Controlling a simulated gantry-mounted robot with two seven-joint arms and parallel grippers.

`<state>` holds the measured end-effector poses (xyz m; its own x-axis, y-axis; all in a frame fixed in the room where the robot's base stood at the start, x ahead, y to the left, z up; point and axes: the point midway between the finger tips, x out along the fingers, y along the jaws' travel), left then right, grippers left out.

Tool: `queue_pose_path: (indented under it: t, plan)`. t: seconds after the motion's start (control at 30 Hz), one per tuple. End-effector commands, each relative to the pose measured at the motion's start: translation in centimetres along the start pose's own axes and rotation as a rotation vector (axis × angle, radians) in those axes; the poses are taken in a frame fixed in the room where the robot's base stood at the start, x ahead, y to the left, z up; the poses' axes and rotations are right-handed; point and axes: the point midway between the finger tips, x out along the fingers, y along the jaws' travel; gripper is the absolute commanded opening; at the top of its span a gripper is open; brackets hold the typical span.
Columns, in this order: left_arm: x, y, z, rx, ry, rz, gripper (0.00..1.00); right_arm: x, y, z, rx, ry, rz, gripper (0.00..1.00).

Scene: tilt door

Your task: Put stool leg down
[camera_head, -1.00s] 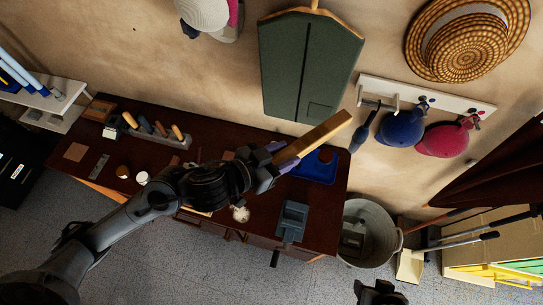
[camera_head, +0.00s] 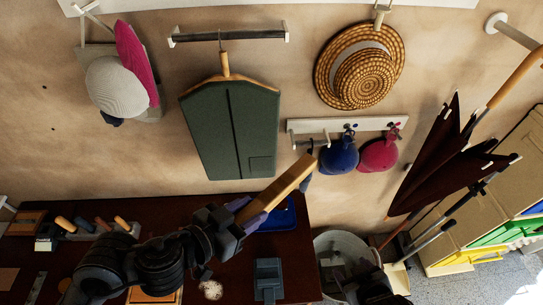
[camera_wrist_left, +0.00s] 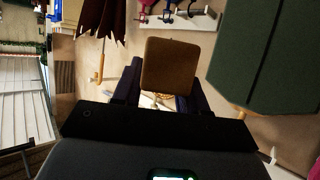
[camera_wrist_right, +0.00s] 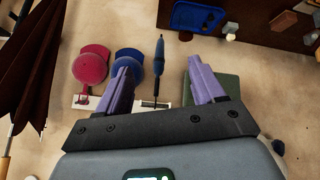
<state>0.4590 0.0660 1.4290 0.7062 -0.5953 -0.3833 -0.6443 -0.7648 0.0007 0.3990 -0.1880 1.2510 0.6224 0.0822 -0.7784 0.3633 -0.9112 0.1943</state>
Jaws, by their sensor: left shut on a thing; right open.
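The stool leg is a light wooden bar (camera_head: 285,184). My left gripper (camera_head: 248,212) is shut on it and holds it above the dark table, slanting up to the right in the head view. In the left wrist view the leg's brown square end (camera_wrist_left: 169,66) shows between the fingers. The head view shows part of my right arm at the bottom, near the metal tub, with its fingertips hard to make out. In the right wrist view my right gripper (camera_wrist_right: 160,88) is open and empty, its purple fingers apart.
The dark wooden table (camera_head: 225,285) bears a blue tray (camera_head: 275,217), a grey vise-like block (camera_head: 268,278) and a rack of tools (camera_head: 90,230). A metal tub (camera_head: 340,245) stands to its right. A green garment (camera_head: 230,130), caps and hats hang on the wall.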

Motion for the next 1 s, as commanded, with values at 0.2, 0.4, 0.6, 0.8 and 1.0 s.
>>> queue_pose_path:
  t: [0.2, 0.4, 0.6, 0.8, 1.0]
  plan:
    - [0.0, 0.0, -0.1, 0.0, 0.002, 0.0, 0.06, -0.7, 1.7, -13.2, -0.289, 0.36, 0.094, 0.68]
    - [0.0, 0.0, -0.1, 0.0, 0.002, 0.0, 0.06, -4.3, 2.0, -24.3, -0.573, 0.674, 0.214, 0.68]
    - [0.0, 0.0, -0.1, 0.0, 0.002, 0.0, 0.06, -8.6, -2.5, -33.3, -0.958, 0.955, 0.316, 0.68]
    - [0.0, 0.0, -0.1, 0.0, 0.002, 0.0, 0.06, -12.4, -11.5, -38.8, -1.449, 1.217, 0.421, 0.68]
    - [0.0, 0.0, -0.1, 0.0, 0.002, 0.0, 0.06, -15.5, -19.8, -40.6, -1.936, 1.467, 0.561, 0.68]
